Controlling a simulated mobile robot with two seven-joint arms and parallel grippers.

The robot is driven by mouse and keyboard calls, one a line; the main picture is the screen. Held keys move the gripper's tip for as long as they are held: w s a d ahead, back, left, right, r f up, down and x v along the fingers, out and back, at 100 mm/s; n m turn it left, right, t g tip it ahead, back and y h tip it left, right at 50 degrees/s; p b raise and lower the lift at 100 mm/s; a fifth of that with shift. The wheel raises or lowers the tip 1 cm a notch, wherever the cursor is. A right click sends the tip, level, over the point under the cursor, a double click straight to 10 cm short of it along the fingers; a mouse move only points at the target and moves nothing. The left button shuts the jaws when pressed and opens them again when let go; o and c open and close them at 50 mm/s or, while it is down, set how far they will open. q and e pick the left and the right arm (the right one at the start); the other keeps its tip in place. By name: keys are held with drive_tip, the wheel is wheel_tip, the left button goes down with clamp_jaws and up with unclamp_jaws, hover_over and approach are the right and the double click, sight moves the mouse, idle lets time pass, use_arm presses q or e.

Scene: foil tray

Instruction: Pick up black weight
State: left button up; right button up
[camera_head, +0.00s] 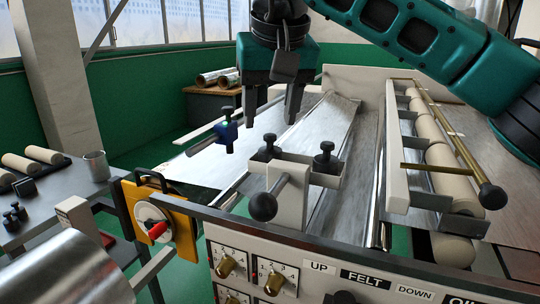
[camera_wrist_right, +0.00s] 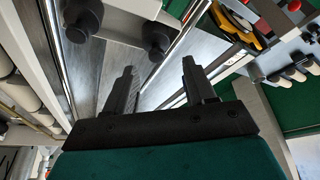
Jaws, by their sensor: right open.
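Two black weights with knobbed tops stand on the pale tray bracket in the middle of the head view, a left one (camera_head: 267,149) and a right one (camera_head: 326,160). Two dark round pieces that look like these weights show at the top of the right wrist view, one at the left (camera_wrist_right: 82,20) and one nearer the middle (camera_wrist_right: 157,38). My right gripper (camera_head: 270,122) points down, open and empty, above and behind the left weight, apart from it. Its spread fingers also show in the wrist view (camera_wrist_right: 158,72). My left gripper is not in view.
A dark ball-ended lever (camera_head: 263,206) sticks out in front of the bracket. A blue knob (camera_head: 227,131) stands left of my right gripper. Rollers and a brass rod (camera_head: 450,140) lie to the right. Smaller black weights (camera_head: 14,216) rest on the left side table.

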sight(270, 134)
drive_tip(key=x, duration=0.5)
drive_tip(key=shift+d+f, duration=0.15)
drive_tip(key=shift+f, duration=0.15)
drive_tip(key=shift+c, duration=0.4)
drive_tip(key=c, duration=0.9)
drive_tip(key=shift+r, duration=0.1)
clamp_jaws()
drive_tip(key=shift+r, duration=0.1)
